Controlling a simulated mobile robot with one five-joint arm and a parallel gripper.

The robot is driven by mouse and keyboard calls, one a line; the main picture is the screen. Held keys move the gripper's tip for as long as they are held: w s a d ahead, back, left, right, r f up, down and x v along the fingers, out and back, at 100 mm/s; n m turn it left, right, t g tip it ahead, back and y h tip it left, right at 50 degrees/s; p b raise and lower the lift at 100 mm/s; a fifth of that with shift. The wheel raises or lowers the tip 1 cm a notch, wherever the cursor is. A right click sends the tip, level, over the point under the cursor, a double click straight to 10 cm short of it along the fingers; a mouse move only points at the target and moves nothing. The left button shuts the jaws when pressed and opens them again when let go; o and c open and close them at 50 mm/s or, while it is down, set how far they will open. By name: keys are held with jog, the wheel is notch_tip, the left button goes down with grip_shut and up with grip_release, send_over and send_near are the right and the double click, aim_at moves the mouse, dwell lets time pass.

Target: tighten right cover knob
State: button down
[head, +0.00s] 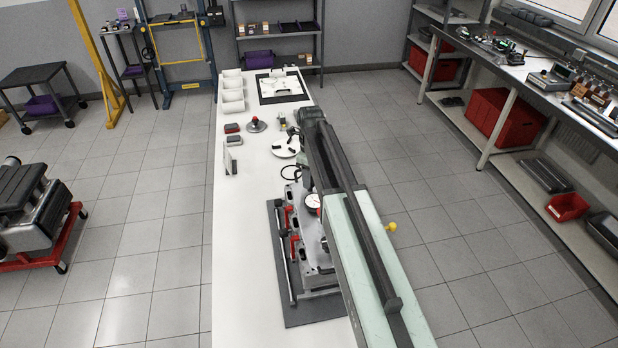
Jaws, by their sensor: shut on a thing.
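A metal engine assembly (318,262) with red handles (294,246) on its left side sits on a dark mat (278,305) on the white bench. A white dial gauge (313,202) stands at its far end. My arm lies across the right side of the assembly and hides much of it. A yellow knob (391,227) sticks out to the right of the arm; I cannot tell what it is fixed to. I cannot make out the right cover knob. My gripper is not visible; the arm hides whatever it touches.
The white bench (240,270) is clear along its near left side. Tiled floor is open on both sides; a loaded workbench (530,75) stands right.

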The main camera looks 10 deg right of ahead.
jog(key=shift+m, duration=0.6)
jog(key=c, duration=0.9)
grip_release()
jog(key=shift+o, duration=0.2)
notch_tip(320, 180, up, 8)
jog(key=p, duration=0.8)
jog(key=shift+f, duration=0.1)
